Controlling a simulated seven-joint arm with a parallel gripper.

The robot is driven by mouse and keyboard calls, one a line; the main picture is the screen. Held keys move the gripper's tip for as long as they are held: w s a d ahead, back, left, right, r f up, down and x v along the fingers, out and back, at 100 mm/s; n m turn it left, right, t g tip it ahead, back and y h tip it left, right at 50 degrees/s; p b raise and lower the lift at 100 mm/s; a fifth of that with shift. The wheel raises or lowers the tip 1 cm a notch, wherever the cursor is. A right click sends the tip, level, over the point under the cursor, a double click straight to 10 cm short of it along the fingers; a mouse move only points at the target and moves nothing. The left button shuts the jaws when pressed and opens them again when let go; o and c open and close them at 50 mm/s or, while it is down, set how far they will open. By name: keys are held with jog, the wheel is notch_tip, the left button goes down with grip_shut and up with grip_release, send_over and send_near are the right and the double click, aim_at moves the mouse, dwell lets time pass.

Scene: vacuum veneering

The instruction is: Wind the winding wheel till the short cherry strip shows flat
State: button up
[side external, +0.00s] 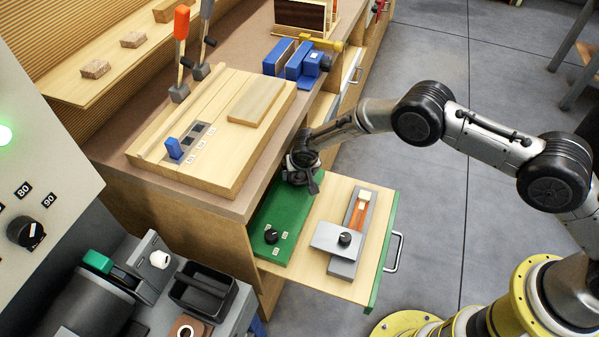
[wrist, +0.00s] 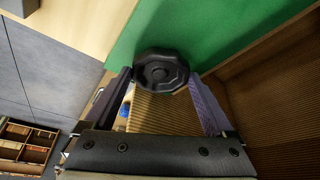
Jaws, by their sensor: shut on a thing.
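The winding wheel, a black many-sided knob (wrist: 161,66), sits on the green panel (wrist: 215,25) in the wrist view. My gripper (wrist: 160,80) has one finger on each side of it and is shut on it. In the side view my gripper (side external: 303,172) is at the back end of the green panel (side external: 290,213) and hides the wheel.
A second black knob (side external: 271,236) stands at the green panel's front, with small labels nearby. A pale plate (side external: 340,240) with a knob crosses the rail. The bench (side external: 225,205) edge rises close behind my gripper. A wooden board (side external: 210,125) and blue blocks (side external: 290,58) sit on the bench.

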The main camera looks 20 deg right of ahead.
aim_at(299, 181)
jog(key=shift+m, duration=0.5)
jog(key=o, duration=1.1)
jog(key=shift+c, duration=0.2)
jog(key=shift+r, duration=0.1)
jog(key=v, duration=0.4)
jog(key=shift+s+a+r, duration=0.1)
jog(key=shift+a+r, duration=0.1)
jog(key=shift+r, duration=0.05)
jog(key=s+a, duration=0.3)
jog(key=s, duration=0.8)
jog(key=shift+s+a, duration=0.25)
jog(key=shift+s, duration=0.1)
jog(key=shift+r, duration=0.1)
